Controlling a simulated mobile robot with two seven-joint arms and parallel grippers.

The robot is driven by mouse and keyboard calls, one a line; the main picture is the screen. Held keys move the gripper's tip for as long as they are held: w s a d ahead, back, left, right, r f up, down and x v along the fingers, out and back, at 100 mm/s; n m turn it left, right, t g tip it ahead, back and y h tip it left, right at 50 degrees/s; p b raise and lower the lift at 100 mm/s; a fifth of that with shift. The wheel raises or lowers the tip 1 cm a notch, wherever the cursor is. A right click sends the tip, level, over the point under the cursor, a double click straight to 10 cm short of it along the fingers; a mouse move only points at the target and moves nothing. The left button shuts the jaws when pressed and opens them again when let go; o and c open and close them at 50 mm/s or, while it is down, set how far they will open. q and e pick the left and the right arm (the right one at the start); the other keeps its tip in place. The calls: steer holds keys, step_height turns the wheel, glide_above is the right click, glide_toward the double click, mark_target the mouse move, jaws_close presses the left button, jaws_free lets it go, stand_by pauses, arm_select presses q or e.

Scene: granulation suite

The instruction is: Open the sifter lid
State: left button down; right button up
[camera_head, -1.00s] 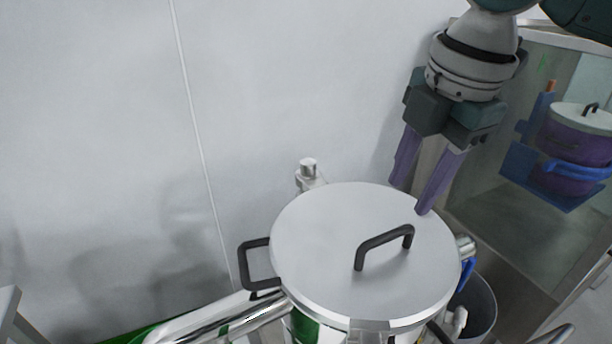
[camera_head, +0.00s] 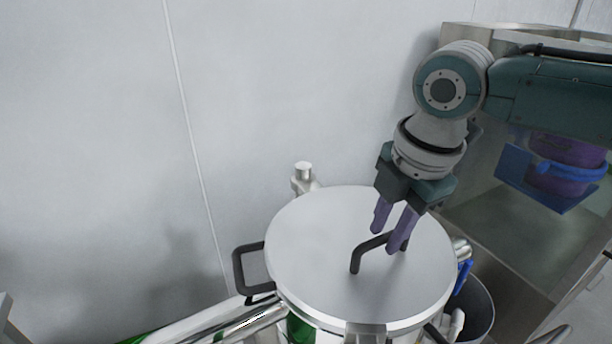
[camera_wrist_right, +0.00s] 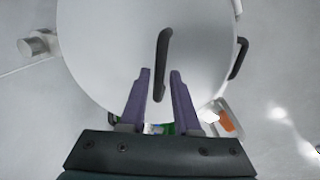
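The sifter lid (camera_head: 312,250) is a round, pale metal disc lying flat on the sifter, with a black bar handle (camera_head: 356,259) on top. My right gripper (camera_head: 386,239) is over the right part of the lid, at the far end of the handle. Its purple fingers are apart. In the right wrist view the open fingers (camera_wrist_right: 160,72) stand on either side of the near end of the handle (camera_wrist_right: 162,50), with gaps visible, so it is not gripped. The lid also fills much of that view (camera_wrist_right: 110,45). My left gripper is not in view.
A black side handle (camera_head: 238,270) sticks out at the sifter's left. A metal post (camera_head: 304,178) stands behind the lid, near the wall (camera_head: 90,120). A grey bin (camera_head: 482,310) is at the right, and a blue and purple container (camera_head: 560,175) sits farther right.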

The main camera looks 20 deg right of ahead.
jaws_close()
stand_by(1.1)
